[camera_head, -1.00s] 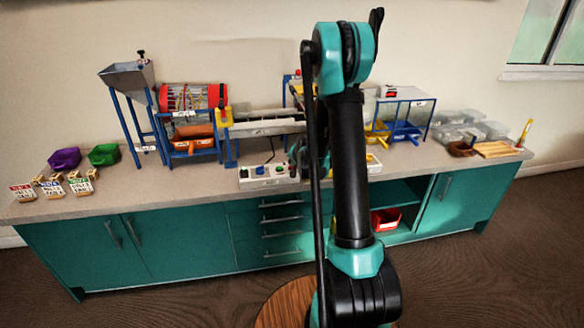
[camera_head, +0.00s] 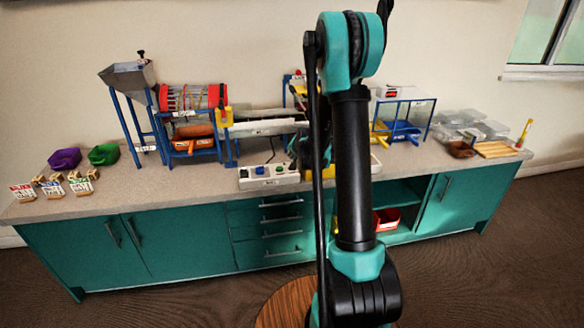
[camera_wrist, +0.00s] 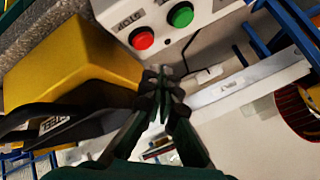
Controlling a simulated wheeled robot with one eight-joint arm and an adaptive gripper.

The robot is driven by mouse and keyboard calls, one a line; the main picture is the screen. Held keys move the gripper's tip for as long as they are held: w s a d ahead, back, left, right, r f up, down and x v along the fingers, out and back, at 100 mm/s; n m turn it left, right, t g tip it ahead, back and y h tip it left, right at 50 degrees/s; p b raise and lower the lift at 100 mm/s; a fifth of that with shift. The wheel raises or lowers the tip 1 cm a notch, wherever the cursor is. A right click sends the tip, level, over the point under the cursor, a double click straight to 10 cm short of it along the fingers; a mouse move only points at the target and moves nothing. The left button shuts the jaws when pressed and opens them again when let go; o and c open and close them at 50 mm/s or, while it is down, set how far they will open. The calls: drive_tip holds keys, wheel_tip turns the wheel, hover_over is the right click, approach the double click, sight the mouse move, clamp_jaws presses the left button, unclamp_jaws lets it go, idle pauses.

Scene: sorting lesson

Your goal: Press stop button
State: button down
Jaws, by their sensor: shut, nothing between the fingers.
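A red button (camera_wrist: 142,38) with a small label beside it sits on a white panel (camera_wrist: 165,45) at the top of the wrist view. In the head view, a white control box (camera_head: 268,178) with several knobs or buttons stands on the counter's front edge. My arm hides most of my gripper there.
A yellow block-like thing (camera_wrist: 70,60) fills the left of the wrist view, close to my fingers. Blue frame bars (camera_wrist: 285,25) stand at right. In the head view, a hopper (camera_head: 128,76) and machine stand at left, clear bins (camera_head: 465,130) at right.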

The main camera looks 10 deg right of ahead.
drive_tip(key=shift+r, duration=1.65)
drive_tip(key=shift+s, duration=0.15)
drive_tip(key=s+a+f+n+g+h, duration=0.1)
drive_tip(key=s+n+g, duration=0.4)
drive_tip(key=s, duration=3.5)
drive_tip(key=f+n, duration=0.1)
drive_tip(key=n, duration=0.1)
drive_tip(key=shift+s+a+n, duration=0.25)
drive_tip(key=shift+n, duration=0.15)
